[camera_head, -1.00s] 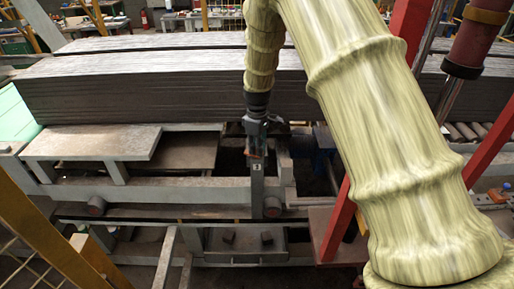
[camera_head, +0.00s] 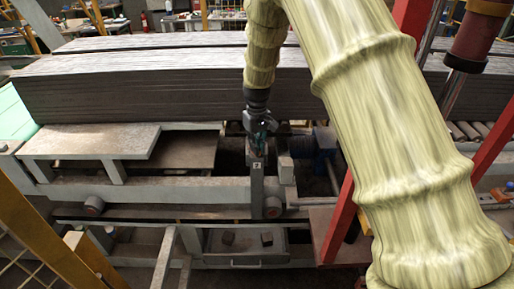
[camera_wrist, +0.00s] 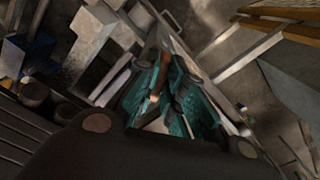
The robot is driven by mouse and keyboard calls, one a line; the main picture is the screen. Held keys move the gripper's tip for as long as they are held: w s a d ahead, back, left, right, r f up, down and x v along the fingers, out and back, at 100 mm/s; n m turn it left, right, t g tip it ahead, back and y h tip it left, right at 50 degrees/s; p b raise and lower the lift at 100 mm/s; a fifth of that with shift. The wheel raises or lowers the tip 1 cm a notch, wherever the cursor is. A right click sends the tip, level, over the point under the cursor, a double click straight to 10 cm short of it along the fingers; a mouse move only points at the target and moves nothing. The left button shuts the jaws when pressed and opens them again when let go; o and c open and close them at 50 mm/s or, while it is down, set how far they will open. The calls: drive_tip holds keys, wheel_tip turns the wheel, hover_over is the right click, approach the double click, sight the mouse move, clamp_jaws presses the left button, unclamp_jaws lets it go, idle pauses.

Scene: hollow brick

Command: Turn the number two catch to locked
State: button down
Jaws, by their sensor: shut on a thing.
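The catch post (camera_head: 257,185) is a grey upright on the machine frame, with a small pale number label (camera_head: 256,164) too small to read surely. My gripper (camera_head: 259,146) is at the top of this post. In the wrist view its teal fingers (camera_wrist: 172,100) are closed around a narrow brown-orange lever (camera_wrist: 160,78), which I take for the catch handle. The fingers hide part of the lever. I cannot tell from the lever whether the catch is locked.
A long grey stack of boards (camera_head: 150,82) lies behind the gripper. A pale raised plate (camera_head: 95,142) is at left. A blue motor-like part (camera_head: 325,143) and a red post (camera_head: 338,220) stand close at right. A grey beam (camera_head: 160,190) runs across below.

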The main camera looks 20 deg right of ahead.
drive_tip(key=m, duration=0.5)
drive_tip(key=shift+f+m+b, duration=0.1)
drive_tip(key=shift+m+b, duration=0.2)
drive_tip(key=shift+b, duration=0.1)
idle(0.3)
drive_tip(key=c, duration=1.5)
unclamp_jaws()
drive_tip(key=shift+w, duration=0.1)
wheel_tip(320, 180, up, 12)
